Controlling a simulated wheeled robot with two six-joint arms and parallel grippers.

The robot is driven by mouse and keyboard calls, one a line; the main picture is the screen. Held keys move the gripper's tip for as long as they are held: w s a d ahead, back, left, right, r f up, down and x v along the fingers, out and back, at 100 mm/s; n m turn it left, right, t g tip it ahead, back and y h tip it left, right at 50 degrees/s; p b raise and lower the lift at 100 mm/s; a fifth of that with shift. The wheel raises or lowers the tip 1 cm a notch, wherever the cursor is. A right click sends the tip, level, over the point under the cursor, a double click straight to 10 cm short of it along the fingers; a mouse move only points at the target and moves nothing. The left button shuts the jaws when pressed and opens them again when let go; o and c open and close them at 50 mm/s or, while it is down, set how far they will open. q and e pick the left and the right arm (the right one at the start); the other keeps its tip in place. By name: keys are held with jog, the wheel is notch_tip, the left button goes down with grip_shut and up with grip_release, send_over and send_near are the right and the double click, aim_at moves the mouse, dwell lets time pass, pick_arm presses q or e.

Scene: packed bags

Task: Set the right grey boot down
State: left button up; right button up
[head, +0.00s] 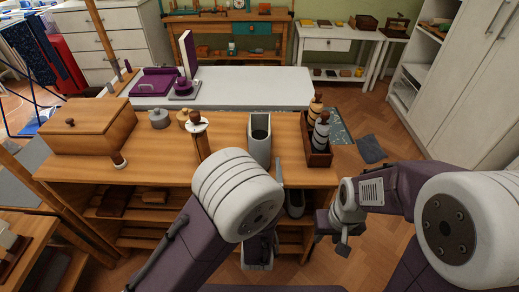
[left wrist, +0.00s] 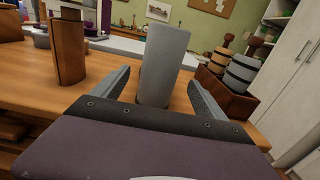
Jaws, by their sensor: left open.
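A tall grey boot (head: 260,132) stands upright on the wooden table top, its open top facing up. In the left wrist view the grey boot (left wrist: 165,60) rises between the two fingers of my left gripper (left wrist: 160,80). The fingers are open, with a gap showing on both sides of the boot. A second grey, boot-like thing (head: 295,203) sits on the shelf below the table top, partly hidden. My right gripper (head: 342,246) hangs right of the table, apart from the boot; its jaw opening is unclear.
A wooden box of grey-banded bottles (head: 318,152) stands just right of the boot. A wooden cylinder (head: 199,142) stands to its left, with small grey pots beyond. A large lidded wooden box (head: 88,128) fills the table's left end. White cupboards (head: 465,85) stand right.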

pick_arm(q)
jog(key=shift+s+r+p, duration=0.25)
jog(key=shift+s+p, duration=0.35)
jog(key=shift+s, duration=0.4)
jog(key=shift+f, duration=0.1)
pick_arm(e)
notch_tip(320, 180, up, 2)
jog(key=shift+r, duration=0.25)
